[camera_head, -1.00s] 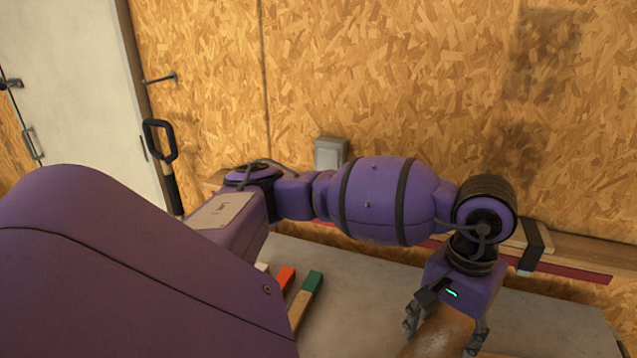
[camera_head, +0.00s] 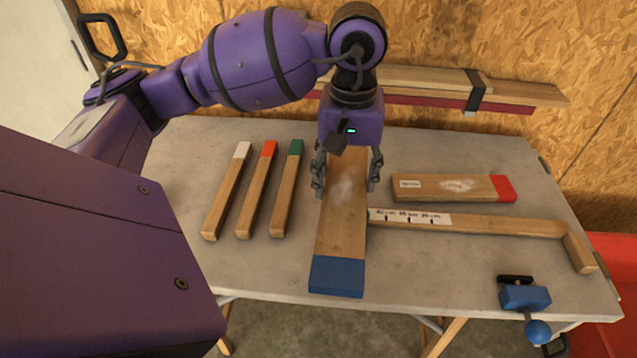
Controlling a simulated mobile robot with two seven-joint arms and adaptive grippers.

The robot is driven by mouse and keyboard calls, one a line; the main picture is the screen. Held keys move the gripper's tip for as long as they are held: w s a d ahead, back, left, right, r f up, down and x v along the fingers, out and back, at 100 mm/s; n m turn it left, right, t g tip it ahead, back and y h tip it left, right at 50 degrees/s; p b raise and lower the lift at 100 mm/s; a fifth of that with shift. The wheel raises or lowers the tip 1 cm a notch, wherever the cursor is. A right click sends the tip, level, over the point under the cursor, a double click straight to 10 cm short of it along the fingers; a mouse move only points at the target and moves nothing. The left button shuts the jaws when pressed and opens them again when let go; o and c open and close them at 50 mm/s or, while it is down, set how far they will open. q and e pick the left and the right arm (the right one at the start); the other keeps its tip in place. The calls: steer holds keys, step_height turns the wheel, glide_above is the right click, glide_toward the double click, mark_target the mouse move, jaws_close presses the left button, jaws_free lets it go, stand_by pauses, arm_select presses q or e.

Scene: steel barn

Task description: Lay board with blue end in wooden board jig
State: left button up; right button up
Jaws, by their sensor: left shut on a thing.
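The board with the blue end (camera_head: 340,228) runs from my left gripper toward the table's front edge, its blue end (camera_head: 337,276) nearest me. My left gripper (camera_head: 346,185) is shut across the board's width, one finger on each side. I cannot tell how far the board is above the table. The wooden board jig (camera_head: 500,225) is right of the board: a long strip with a white marked scale (camera_head: 410,218) and a short end block (camera_head: 578,253) at its right. The strip's left end meets the held board's edge in the picture. My right gripper is not in view.
A board with a red end (camera_head: 445,187) lies behind the jig strip. Sticks with white (camera_head: 226,195), red (camera_head: 257,195) and green (camera_head: 287,195) ends lie at left. A blue clamp (camera_head: 525,298) is at the front right edge. Planks (camera_head: 430,80) are stacked along the wall.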

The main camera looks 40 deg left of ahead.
arm_select(q)
steer(key=w+a+f, duration=0.2)
steer(key=a+f, duration=0.1)
steer(key=w+a+f+p, duration=0.1)
steer(key=w+a+f, duration=0.2)
steer(key=a, duration=0.1)
steer(key=w+a+f, duration=0.2)
steer(key=a+f, duration=0.1)
steer(key=a, duration=0.1)
steer(key=shift+w+p, duration=0.3)
steer(key=f, duration=0.3)
steer(key=shift+w+a+f, duration=0.15)
steer(key=shift+a+f, duration=0.2)
steer(key=shift+f, duration=0.15)
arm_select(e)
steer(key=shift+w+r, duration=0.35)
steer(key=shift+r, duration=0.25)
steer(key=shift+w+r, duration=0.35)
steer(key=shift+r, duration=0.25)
arm_select(q)
steer(key=shift+f, duration=0.3)
steer(key=o, duration=1.1)
steer(key=shift+r, duration=0.1)
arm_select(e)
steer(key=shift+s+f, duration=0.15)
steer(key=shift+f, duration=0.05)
arm_select(q)
steer(key=shift+o, duration=0.2)
